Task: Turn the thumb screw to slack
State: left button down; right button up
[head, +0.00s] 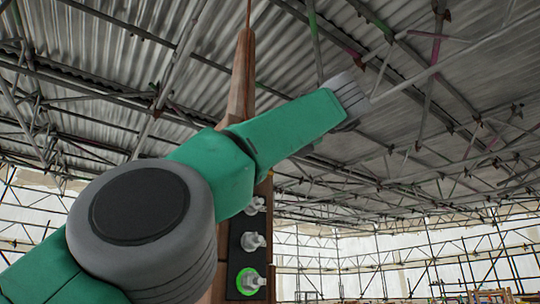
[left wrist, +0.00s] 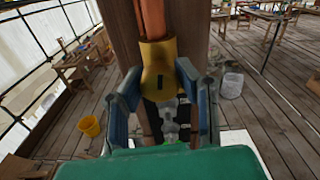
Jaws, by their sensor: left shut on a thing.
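Grey metal screw-like fittings sit in a column on a black plate (head: 235,238) on the wooden spire (head: 241,75). The lowest fitting (head: 250,281) has a bright green ring around it; the middle fitting (head: 252,242) has none. The upper one is partly hidden by my left arm. In the left wrist view, my left gripper (left wrist: 158,76) is shut with its fingertips on either side of a brass fitting (left wrist: 158,55) with a dark slot. Grey fittings (left wrist: 170,118) show below it, between the fingers. The head view hides this gripper behind my arm. My right gripper is not in view.
My left arm crosses in front of the spire. Scaffolding surrounds the place beneath a corrugated roof.

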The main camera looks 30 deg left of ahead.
pick_arm(q)
jog(key=shift+w+d+f+n, duration=0.1)
jog(key=shift+f+n, duration=0.05)
jog(key=shift+n, duration=0.85)
jog(key=c, duration=1.2)
grip_release()
jog(key=shift+w+d, duration=0.1)
jog(key=shift+d+r, duration=0.1)
jog(key=shift+r, duration=0.1)
